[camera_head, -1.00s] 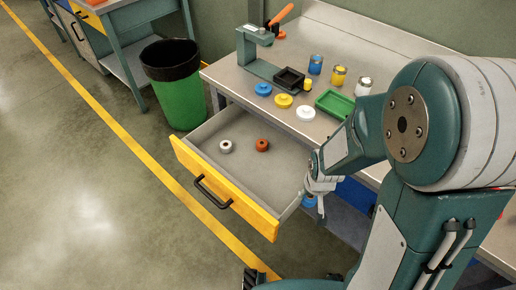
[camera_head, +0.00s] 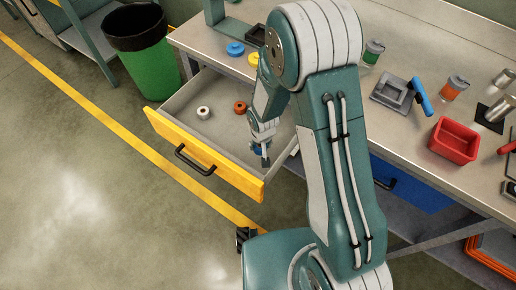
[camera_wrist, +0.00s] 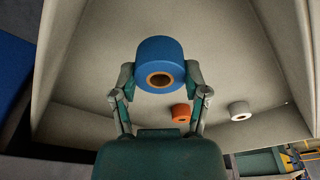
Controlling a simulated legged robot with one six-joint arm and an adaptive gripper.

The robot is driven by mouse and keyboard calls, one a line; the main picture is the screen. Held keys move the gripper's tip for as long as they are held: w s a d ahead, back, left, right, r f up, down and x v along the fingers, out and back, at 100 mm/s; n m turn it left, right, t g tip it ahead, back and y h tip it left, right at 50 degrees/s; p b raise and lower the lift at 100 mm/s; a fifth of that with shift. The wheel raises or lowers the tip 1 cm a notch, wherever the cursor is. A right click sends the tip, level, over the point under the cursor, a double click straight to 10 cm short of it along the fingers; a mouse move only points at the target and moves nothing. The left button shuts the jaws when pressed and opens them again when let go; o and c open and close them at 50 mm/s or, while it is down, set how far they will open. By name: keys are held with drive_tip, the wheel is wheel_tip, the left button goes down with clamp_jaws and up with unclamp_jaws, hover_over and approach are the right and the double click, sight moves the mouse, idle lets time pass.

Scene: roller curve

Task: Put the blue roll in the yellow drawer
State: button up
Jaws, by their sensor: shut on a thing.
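The yellow drawer (camera_head: 208,160) stands pulled open below the workbench, with a grey inside. My gripper (camera_wrist: 160,84) is shut on the blue roll (camera_wrist: 160,56), one finger on each side of it, in the wrist view. In the head view the gripper (camera_head: 262,158) is over the right part of the drawer, and the blue roll (camera_head: 257,150) is mostly hidden by the fingers. An orange roll (camera_head: 240,107) and a white roll (camera_head: 203,112) lie on the drawer floor. I cannot tell whether the blue roll touches the floor.
On the bench are another blue roll (camera_head: 235,49), a red bin (camera_head: 454,140), a grey holder (camera_head: 396,94) and jars. A closed blue drawer (camera_head: 410,187) is to the right. A green bin (camera_head: 146,65) stands at the left.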

sight(258, 150)
drive_tip(key=shift+w+a+f, duration=0.3)
drive_tip(key=shift+w+f, duration=0.05)
drive_tip(key=shift+f, duration=1.8)
drive_tip(key=o, duration=1.1)
